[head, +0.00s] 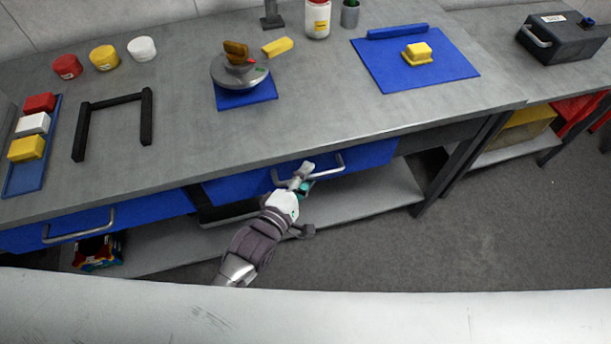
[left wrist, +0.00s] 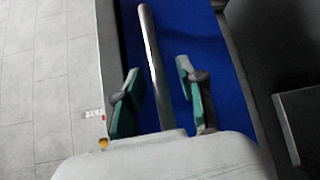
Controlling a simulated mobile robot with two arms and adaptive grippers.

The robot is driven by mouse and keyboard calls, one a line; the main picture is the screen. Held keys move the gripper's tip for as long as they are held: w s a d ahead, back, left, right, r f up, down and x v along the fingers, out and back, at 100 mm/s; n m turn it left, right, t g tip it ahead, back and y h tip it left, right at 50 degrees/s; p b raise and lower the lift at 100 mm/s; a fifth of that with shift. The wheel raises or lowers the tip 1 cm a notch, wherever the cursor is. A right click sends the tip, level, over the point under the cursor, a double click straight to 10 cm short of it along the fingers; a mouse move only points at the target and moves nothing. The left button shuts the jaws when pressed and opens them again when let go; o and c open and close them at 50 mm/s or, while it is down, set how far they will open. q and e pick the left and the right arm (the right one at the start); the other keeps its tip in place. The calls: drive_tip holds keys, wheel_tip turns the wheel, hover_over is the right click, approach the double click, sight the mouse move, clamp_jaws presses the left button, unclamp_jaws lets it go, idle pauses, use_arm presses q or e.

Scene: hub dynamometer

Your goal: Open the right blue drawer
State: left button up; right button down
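The right blue drawer (head: 358,158) is under the front edge of the grey workbench. Its curved metal handle (head: 338,163) stands out from the front. My left gripper (head: 303,176) is at this handle and hides part of it. In the left wrist view, the handle bar (left wrist: 152,55) runs between the two green-padded fingers of the left gripper (left wrist: 162,92). The fingers are apart, with gaps showing beside the bar. The blue drawer front (left wrist: 205,38) lies behind them. My right gripper is not in view.
A left blue drawer (head: 140,214) with its own handle (head: 80,228) is further left. A lower shelf (head: 375,190) runs below the drawers. On the workbench (head: 190,125) are a blue mat (head: 455,68), a round device (head: 225,75) and a black frame (head: 80,125). The floor at right (head: 470,230) is clear.

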use_arm(q)
clamp_jaws()
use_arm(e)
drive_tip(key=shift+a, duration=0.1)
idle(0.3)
use_arm(q)
drive_tip(key=shift+s, duration=0.1)
